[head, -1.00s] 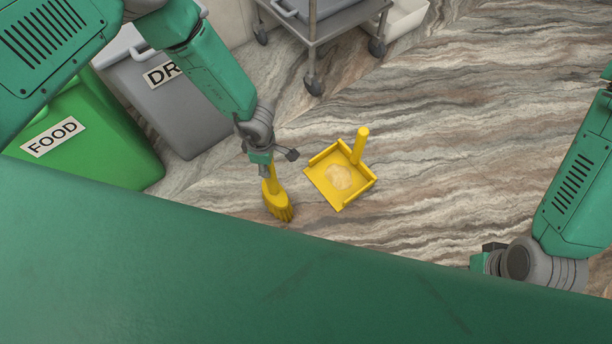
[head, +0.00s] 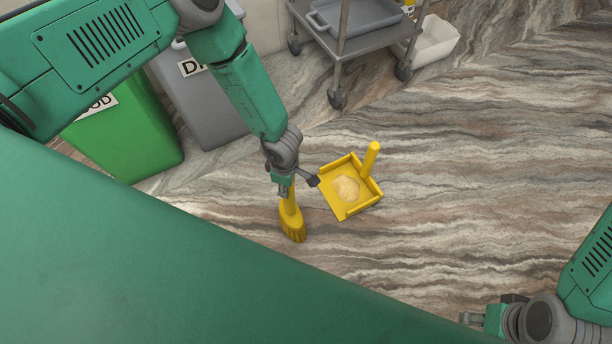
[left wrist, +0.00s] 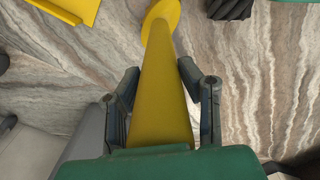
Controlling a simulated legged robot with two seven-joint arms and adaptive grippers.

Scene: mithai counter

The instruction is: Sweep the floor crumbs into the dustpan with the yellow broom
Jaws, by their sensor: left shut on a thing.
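My left gripper (head: 284,184) is shut on the handle of the yellow broom (head: 293,222). The broom hangs head down, at or just above the floor; contact is unclear. In the left wrist view the broom handle (left wrist: 161,90) runs between the two fingers. The yellow dustpan (head: 342,210) lies on the floor just right of the broom, its handle standing up at the upper right. A pale patch of crumbs (head: 346,188) lies inside the pan. I see no crumbs on the visible floor. My right gripper (head: 474,317) is at the lower right, away from these; its finger gap is unclear.
A green bin (head: 130,140) and a grey bin (head: 200,105) stand at the upper left. A metal trolley (head: 340,55) with a grey tray and a white tub (head: 434,45) are at the top. The marble-patterned floor right of the dustpan is clear.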

